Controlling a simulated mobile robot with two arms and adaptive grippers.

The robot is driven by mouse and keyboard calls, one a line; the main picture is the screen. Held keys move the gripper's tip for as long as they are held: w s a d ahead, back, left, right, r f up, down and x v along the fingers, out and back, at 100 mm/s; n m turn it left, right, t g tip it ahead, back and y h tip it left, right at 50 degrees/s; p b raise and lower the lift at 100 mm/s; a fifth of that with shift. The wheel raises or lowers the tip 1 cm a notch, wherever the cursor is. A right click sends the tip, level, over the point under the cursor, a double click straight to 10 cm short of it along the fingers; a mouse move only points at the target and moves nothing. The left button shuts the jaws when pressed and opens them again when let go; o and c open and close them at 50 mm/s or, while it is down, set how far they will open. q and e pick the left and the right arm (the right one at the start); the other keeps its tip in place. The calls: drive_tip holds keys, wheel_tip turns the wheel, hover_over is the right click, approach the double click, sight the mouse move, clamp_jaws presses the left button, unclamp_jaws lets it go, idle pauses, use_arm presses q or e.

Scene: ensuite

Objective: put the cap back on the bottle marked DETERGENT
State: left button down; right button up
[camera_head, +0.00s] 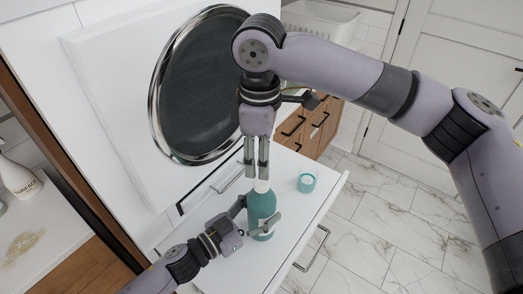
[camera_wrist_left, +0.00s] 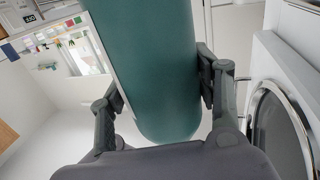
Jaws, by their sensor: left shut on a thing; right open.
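A teal bottle (camera_head: 262,206) with a white neck stands on a white surface (camera_head: 300,213) in front of the round-doored machine. Its label is mostly hidden and I cannot read it. My left gripper (camera_head: 262,226) is shut around its lower body; the left wrist view shows the teal body (camera_wrist_left: 155,70) between the fingers (camera_wrist_left: 160,95). A small teal cap (camera_head: 307,182) sits on the white surface, right of the bottle and apart from it. My right gripper (camera_head: 256,172) points down, open and empty, at the bottle's neck; I cannot tell whether it touches.
The round dark door (camera_head: 200,90) of the machine rises behind the bottle. A white bottle (camera_head: 18,178) stands on a counter at the far left. Wooden drawers (camera_head: 312,125) and a white basket (camera_head: 318,22) are behind. Marble-tiled floor (camera_head: 375,215) lies open at the right.

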sight(262, 182)
drive_tip(key=n, duration=0.4)
drive_tip(key=shift+d+r, duration=0.1)
drive_tip(key=shift+r, duration=0.3)
drive_tip(key=shift+f, duration=0.1)
drive_tip(key=shift+f, duration=3.95)
clamp_jaws()
drive_tip(key=shift+o, duration=0.6)
unclamp_jaws()
